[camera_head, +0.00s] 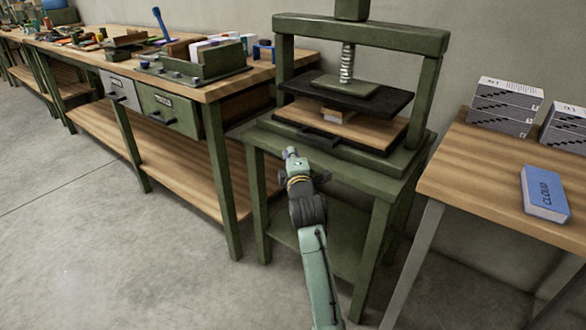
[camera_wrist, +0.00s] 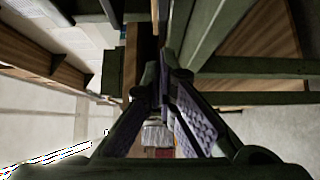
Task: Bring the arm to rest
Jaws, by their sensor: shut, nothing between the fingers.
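My arm (camera_head: 318,262) is green and reaches up from the bottom of the head view. My gripper (camera_head: 291,154) is at its far end, in front of the green press (camera_head: 362,36) and near the front edge of its stand. It looks small there and apart from the wooden board in the press. In the wrist view my gripper (camera_wrist: 164,76) shows its two dark fingers close together, shut with nothing held. Green frame parts and wooden boards fill much of that view.
The press holds a wooden board (camera_head: 365,129) under a dark plate. A long workbench (camera_head: 225,86) with drawers and tools stands at left. A wooden table (camera_head: 470,172) at right bears a blue book (camera_head: 543,194) and grey striped stacks (camera_head: 504,104). Floor (camera_head: 90,235) at lower left is clear.

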